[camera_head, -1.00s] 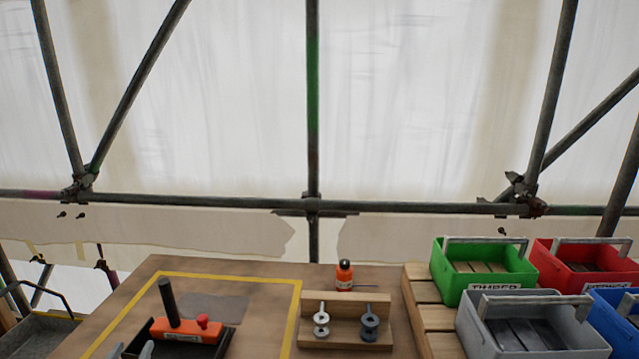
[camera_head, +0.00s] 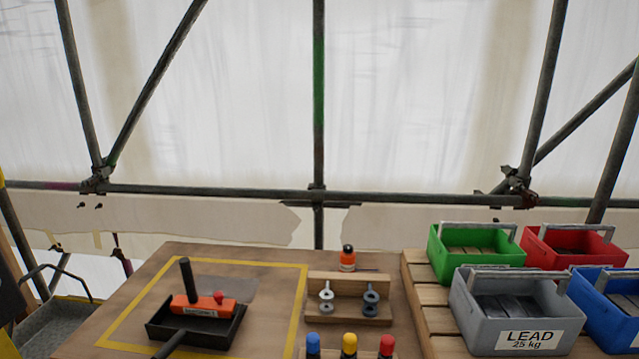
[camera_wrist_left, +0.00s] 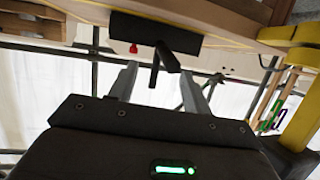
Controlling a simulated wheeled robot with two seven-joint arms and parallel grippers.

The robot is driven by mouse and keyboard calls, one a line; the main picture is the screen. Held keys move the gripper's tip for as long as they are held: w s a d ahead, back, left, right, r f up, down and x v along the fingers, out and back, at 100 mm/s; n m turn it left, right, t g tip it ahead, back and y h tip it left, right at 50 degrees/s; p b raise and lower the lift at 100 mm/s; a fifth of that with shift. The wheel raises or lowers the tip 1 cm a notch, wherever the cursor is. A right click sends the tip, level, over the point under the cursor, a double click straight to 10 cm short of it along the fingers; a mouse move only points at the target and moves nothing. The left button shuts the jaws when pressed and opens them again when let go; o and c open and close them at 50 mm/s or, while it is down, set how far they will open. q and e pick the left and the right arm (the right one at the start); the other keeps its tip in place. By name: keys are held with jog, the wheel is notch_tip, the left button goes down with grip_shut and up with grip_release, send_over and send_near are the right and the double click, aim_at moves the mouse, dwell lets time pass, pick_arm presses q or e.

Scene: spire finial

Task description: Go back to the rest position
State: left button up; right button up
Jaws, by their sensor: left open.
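My left gripper (camera_wrist_left: 160,88) shows in the left wrist view with its two grey fingers apart and nothing between the tips. Beyond the fingers, the black tray (camera_wrist_left: 155,33) and its handle (camera_wrist_left: 160,62) appear, apart from the fingers as far as I can tell. In the head view the black tray (camera_head: 198,334) rests inside the yellow outline on the table, holding an orange block (camera_head: 205,306) with a black upright post and a red knob. My left fingers do not show in the head view. My right gripper is in neither view.
A wooden stand (camera_head: 345,308) with metal eye-bolts, an orange bottle (camera_head: 347,259) and blue, yellow and red pegs (camera_head: 349,345) are at mid-table. Green (camera_head: 477,260), red (camera_head: 575,255), grey (camera_head: 515,325) and blue (camera_head: 612,315) crates stand on slats at right. Scaffold poles (camera_head: 318,120) rise behind.

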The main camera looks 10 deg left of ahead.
pick_arm(q)
jog(key=s+d+f+m+g+h, duration=0.2)
jog(key=s+d+f+g, duration=0.4)
jog(key=s, duration=0.4)
jog(key=s+d+f+m+g+h, duration=0.15)
jog(key=s+d+f+g, duration=0.25)
jog(key=s+d, duration=0.5)
notch_tip(320, 180, down, 14)
jog(key=f+g, duration=0.1)
jog(key=s+f, duration=0.4)
jog(key=f, duration=0.6)
jog(key=s+a+f+g, duration=0.1)
jog(key=s+f, duration=0.3)
jog(key=f, duration=0.6)
jog(key=shift+s+a+f+m, duration=0.15)
jog(key=shift+s+a+m, duration=0.1)
jog(key=shift+a+m, duration=0.1)
jog(key=shift+g+y, duration=0.35)
jog(key=shift+g, duration=0.15)
jog(key=s+f, duration=0.2)
jog(key=s, duration=0.1)
jog(key=s+a+f, duration=0.1)
jog(key=s+f, duration=0.1)
jog(key=s, duration=0.2)
jog(key=s+a+f, duration=0.1)
jog(key=s+f, duration=0.1)
jog(key=s, duration=0.1)
jog(key=shift+s+f, duration=0.2)
jog(key=shift+f, duration=0.05)
